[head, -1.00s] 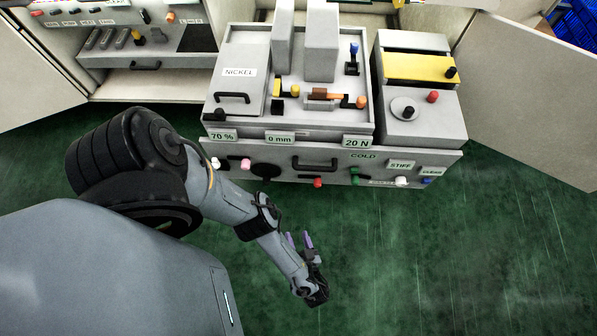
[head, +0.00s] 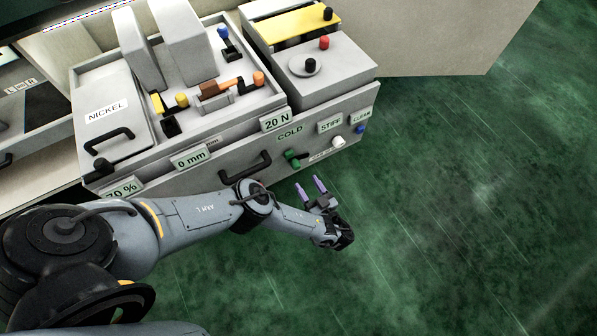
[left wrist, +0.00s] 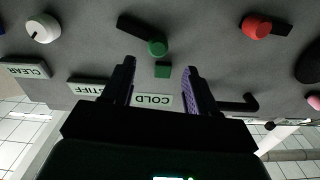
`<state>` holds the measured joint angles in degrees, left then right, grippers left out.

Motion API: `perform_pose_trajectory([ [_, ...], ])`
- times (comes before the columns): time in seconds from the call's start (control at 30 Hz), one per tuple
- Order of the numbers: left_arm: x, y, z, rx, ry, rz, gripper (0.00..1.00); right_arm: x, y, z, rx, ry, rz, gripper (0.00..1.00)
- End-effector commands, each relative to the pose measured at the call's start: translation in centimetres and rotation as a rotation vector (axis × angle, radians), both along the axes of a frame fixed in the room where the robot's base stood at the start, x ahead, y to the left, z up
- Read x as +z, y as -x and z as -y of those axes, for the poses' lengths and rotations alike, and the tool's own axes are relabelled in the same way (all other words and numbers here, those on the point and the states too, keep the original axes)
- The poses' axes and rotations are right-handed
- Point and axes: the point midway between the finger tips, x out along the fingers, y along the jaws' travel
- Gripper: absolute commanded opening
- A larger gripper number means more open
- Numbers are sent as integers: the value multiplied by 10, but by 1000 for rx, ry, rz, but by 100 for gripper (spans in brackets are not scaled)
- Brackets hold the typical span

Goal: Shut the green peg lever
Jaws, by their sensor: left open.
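The green peg lever (head: 291,155) is on the front panel of the grey machine, below the COLD label (head: 290,133). In the left wrist view the lever's green knob (left wrist: 157,47) shows at the end of a black arm, with a small green square (left wrist: 162,70) beside it. My left gripper (head: 309,186) is open and empty, with its purple fingers pointing toward the panel just below the lever. In the left wrist view the left gripper (left wrist: 159,66) has its fingers spread on either side of the green square, apart from the knob. My right gripper is not in view.
A white knob (head: 338,142) and a blue knob (head: 360,128) sit to the right of the lever. A black drawer handle (head: 246,166) is to its left. A red knob (left wrist: 256,27) shows in the left wrist view. Green floor to the right is clear.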

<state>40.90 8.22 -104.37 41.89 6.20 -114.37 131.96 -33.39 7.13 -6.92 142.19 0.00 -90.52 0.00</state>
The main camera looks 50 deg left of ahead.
Motion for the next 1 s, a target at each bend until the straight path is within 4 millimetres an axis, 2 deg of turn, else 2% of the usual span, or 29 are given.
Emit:
perform_pose_trajectory([
  [0.03, -2, -3, -10, 1, -1, 0, 58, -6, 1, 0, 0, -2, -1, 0],
  [0.2, -2, -9, -36, 2, -1, -1, 58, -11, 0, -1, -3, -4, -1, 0],
  [0.4, -1, -15, -58, 1, 0, -1, 58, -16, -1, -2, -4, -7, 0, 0],
  [0.6, -1, -17, -66, 0, 1, 0, 58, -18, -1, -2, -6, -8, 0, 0],
  [0.87, 0, -17, -67, 0, 1, -1, 58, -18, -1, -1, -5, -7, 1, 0],
  [1.0, 0, -17, -67, 0, 1, -1, 40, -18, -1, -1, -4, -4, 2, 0],
])
